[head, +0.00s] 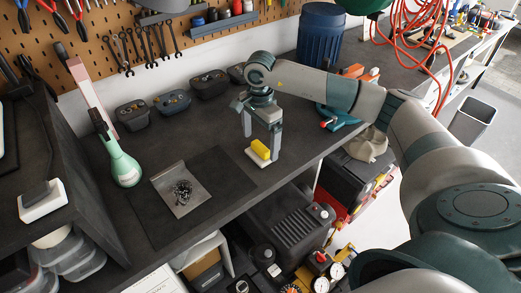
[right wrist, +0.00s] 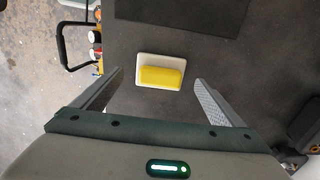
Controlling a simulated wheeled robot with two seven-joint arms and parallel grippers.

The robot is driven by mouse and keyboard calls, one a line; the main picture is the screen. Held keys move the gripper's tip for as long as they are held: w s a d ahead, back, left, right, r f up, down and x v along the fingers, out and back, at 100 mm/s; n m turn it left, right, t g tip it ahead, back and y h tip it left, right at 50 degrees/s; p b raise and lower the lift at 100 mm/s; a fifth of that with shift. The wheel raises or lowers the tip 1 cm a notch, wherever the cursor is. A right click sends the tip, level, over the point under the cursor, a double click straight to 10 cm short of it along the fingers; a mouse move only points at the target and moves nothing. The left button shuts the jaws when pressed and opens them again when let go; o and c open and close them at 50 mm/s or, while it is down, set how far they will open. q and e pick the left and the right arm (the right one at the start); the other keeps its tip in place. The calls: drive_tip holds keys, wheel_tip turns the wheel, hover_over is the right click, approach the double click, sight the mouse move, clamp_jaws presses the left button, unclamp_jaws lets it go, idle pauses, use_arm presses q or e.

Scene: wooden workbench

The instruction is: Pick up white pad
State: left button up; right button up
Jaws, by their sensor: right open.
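The white pad (head: 253,159) lies flat near the front edge of the dark bench, with a yellow block (head: 261,149) on top of it. In the right wrist view the white pad (right wrist: 160,59) shows as a pale rim around the yellow block (right wrist: 161,77), mostly along its far side. My right gripper (head: 261,145) is open and points down over the pad. In the right wrist view its two fingers stand apart, one to each side of the pad, with a gap on both sides. My left gripper is not in view.
Dark bins (head: 171,102) line the back wall. A white block with a grey top (head: 42,203) sits far left. The bench's front edge is close to the pad.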

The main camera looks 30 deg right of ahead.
sight(261, 146)
drive_tip(key=shift+d+f+p, duration=0.1)
drive_tip(key=shift+f+p, duration=0.2)
drive_tip(key=shift+p, duration=0.05)
drive_tip(key=shift+f+p, duration=0.55)
drive_tip(key=shift+f, duration=0.9)
drive_tip(key=c, duration=1.2)
drive_tip(key=shift+c, duration=0.2)
drive_tip(key=shift+r, duration=0.1)
